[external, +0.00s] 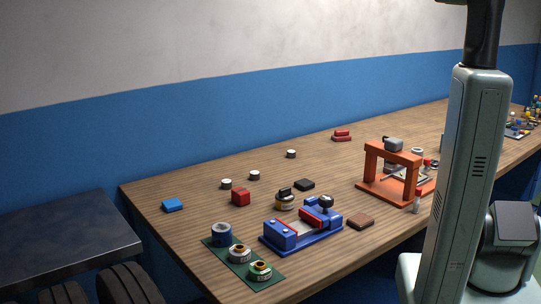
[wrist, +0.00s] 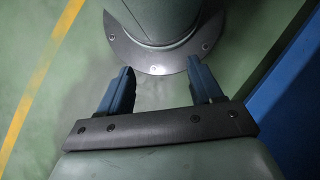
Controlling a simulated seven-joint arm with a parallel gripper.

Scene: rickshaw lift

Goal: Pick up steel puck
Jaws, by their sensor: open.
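Three small round pucks with pale tops and dark sides stand apart on the wooden workbench (external: 330,160): a left one (external: 226,184), a middle one (external: 254,175) and a far one (external: 291,154). They look alike, and I cannot tell which of them, if any, is the steel puck. My gripper (wrist: 158,71) shows in the wrist view with its two blue fingers spread and nothing between them. It points down at the green floor and my base, away from the bench. The external view does not show it.
A blue clamp fixture (external: 300,231), an orange press frame (external: 398,172), a red block (external: 240,197), a blue block (external: 172,205) and a green mat (external: 262,284) with tape and spools occupy the bench. A dark side table (external: 62,238) stands at left. The back-left bench is mostly clear.

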